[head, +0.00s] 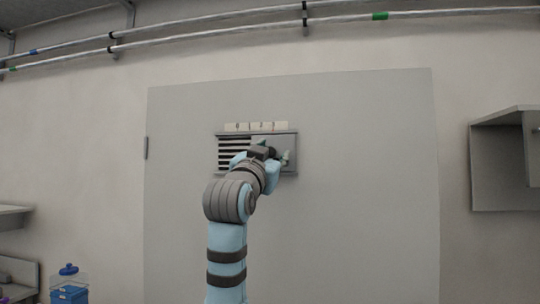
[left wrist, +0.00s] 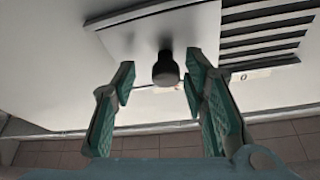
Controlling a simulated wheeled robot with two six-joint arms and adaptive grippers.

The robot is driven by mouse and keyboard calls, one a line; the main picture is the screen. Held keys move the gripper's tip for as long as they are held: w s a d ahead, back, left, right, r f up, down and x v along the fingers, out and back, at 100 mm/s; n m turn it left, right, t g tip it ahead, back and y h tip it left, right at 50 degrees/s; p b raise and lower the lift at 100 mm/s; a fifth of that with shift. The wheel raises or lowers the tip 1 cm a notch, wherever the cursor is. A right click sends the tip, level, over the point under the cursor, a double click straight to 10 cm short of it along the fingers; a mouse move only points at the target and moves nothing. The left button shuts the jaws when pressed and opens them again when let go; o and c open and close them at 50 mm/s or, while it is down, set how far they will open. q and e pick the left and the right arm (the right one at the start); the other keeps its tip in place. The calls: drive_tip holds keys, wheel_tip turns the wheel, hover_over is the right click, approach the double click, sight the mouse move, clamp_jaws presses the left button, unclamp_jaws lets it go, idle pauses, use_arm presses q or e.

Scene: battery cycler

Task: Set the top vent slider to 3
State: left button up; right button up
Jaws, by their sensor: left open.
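The top vent (head: 233,144) is set in a large grey panel. Its dark slats show on the left, and a plain grey slider plate (head: 289,139) covers its right part. A label strip (head: 256,127) with small numbers runs above it. In the left wrist view a black knob (left wrist: 165,69) stands out from the plate (left wrist: 135,35), with slats (left wrist: 265,32) to its right. My left gripper (head: 277,157) is at the vent's right part. In the left wrist view its open fingers (left wrist: 161,75) are on either side of the knob, with gaps visible. My arm hides part of the vent.
The grey panel (head: 370,190) is clear around the vent. A wall shelf box (head: 498,165) is at the far right. A blue container (head: 69,290) and a shelf (head: 14,213) are at lower left. Pipes (head: 220,22) run along the top.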

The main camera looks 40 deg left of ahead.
use_arm(q)
drive_tip(key=v, duration=1.2)
